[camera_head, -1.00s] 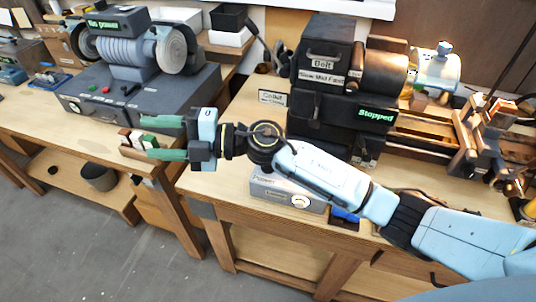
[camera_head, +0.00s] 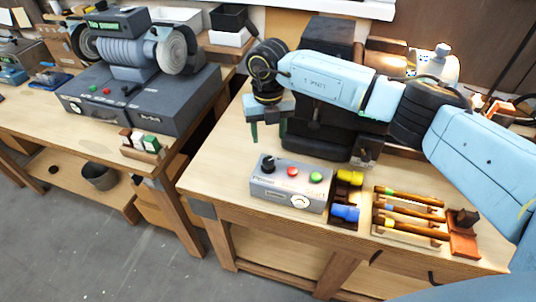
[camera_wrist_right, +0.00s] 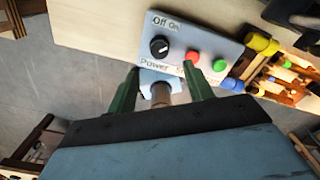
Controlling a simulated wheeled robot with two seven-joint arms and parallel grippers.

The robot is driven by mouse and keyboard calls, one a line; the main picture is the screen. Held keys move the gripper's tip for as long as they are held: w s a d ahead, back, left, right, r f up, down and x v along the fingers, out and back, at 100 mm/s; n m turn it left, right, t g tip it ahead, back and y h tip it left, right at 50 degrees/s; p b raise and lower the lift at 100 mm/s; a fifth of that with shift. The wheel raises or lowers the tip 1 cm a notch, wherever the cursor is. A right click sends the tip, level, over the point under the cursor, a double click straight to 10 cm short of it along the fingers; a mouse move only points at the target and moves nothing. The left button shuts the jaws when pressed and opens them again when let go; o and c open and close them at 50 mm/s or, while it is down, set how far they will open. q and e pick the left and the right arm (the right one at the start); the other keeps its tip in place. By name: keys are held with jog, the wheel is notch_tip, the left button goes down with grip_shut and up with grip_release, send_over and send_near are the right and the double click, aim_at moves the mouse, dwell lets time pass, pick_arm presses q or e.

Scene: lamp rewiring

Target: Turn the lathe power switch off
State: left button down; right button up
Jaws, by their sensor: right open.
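The grey lathe control box (camera_head: 287,190) sits near the front edge of the right bench. Its black power knob (camera_head: 268,164) is at the left, beside a red button (camera_head: 292,171) and a green button (camera_head: 316,177). In the right wrist view the knob (camera_wrist_right: 159,46) lies under the "Off On" label; I cannot tell surely which word its mark points to. My right gripper (camera_head: 264,127) points down behind the box, apart from the knob. Its green fingers are spread in the wrist view (camera_wrist_right: 162,88), with the knob beyond their tips. My left gripper is not in view.
The dark lathe headstock (camera_head: 320,130) is partly hidden by my right arm, and its status display is covered. Yellow and blue parts and a rack of tools (camera_head: 410,215) lie right of the box. Bare bench top (camera_head: 220,170) is left of it.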

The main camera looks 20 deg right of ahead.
aim_at(268, 159)
notch_tip(268, 159, down, 9)
jog(key=shift+a+f, duration=0.1)
jog(key=shift+f, duration=0.05)
jog(key=c, duration=1)
